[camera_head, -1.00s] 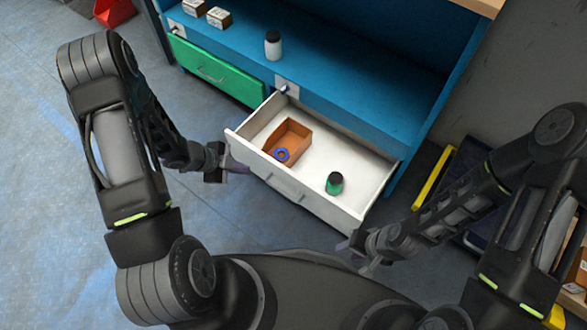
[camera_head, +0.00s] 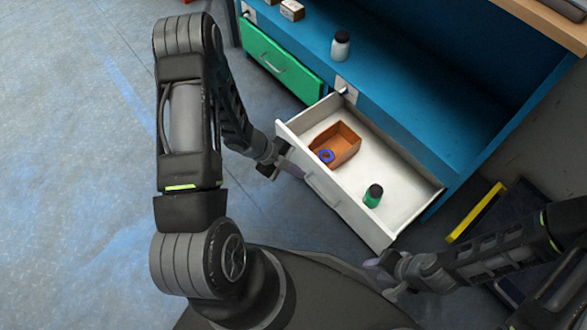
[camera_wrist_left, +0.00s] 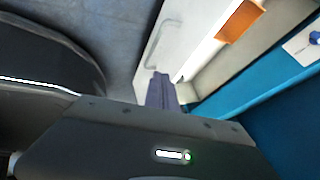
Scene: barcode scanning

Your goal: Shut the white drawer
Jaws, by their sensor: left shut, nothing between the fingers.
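The white drawer (camera_head: 404,203) is pulled out of the blue cabinet. It holds an orange-brown box (camera_head: 343,140) with a blue ring (camera_head: 327,155) and a green jar with a dark lid (camera_head: 373,196). My left gripper (camera_head: 283,164) is shut and empty at the left end of the drawer front. In the left wrist view its fingers (camera_wrist_left: 160,92) lie close to the drawer front (camera_wrist_left: 165,45) and its handle; I cannot tell if they touch. My right gripper (camera_head: 376,268) is near the drawer's front right corner, apart from it; its finger gap is unclear.
The blue cabinet (camera_head: 405,85) stands behind, with a shut green drawer (camera_head: 280,65) to the left. A white bottle (camera_head: 340,46) and small boxes (camera_head: 291,10) stand on its shelf. A yellow-edged dark item (camera_head: 477,212) lies on the floor at right. The floor at left is clear.

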